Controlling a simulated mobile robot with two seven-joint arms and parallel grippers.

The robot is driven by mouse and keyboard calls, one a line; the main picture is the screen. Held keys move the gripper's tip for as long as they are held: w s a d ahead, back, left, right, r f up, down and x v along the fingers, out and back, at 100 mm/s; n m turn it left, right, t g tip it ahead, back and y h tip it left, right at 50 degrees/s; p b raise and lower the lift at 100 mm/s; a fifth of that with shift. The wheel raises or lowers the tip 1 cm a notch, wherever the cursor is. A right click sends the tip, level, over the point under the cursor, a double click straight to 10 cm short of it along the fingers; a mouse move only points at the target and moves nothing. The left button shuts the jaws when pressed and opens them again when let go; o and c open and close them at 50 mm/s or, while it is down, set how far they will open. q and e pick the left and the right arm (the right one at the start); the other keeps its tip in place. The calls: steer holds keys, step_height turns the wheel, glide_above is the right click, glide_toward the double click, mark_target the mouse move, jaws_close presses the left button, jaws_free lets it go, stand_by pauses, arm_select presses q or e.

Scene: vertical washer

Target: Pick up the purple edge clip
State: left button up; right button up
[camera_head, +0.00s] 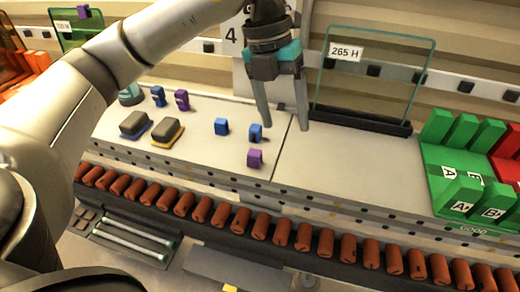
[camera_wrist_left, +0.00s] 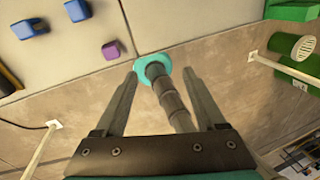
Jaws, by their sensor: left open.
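A small purple clip (camera_head: 254,158) lies near the front edge of the pale worktop in the head view, below and left of my left gripper. A purple clip (camera_wrist_left: 111,50) also shows in the left wrist view, left of the fingers. Another purple clip (camera_head: 182,99) stands farther back on the left, and a purple piece (camera_head: 83,11) sits on top of a glass pane at the upper left. My left gripper (camera_head: 284,127) is open, pointing down above the worktop. Its fingers (camera_wrist_left: 160,73) are apart and hold no clip. My right gripper is not in view.
Blue clips (camera_head: 221,127) (camera_head: 255,132) stand close to the near purple clip. Two dark blocks (camera_head: 167,132) lie left. A glass pane in a black base (camera_head: 361,121) stands right of my gripper; green racks (camera_head: 462,170) are farther right. Red-brown rollers (camera_head: 260,229) line the front.

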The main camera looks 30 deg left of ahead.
arm_select(q)
steer(key=a+r+n+y, duration=0.2)
steer(key=a+y, duration=0.1)
steer(key=a, duration=0.4)
steer(key=b, duration=0.2)
glide_above(255, 152)
steer(key=f, duration=0.9)
steer(key=shift+a+f, duration=0.2)
steer(key=shift+a, duration=0.05)
steer(key=shift+d+f+p, duration=0.2)
steer(key=shift+f+p, duration=0.45)
steer(key=shift+f, duration=2.25)
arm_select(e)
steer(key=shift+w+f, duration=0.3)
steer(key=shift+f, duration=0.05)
arm_select(q)
jaws_close()
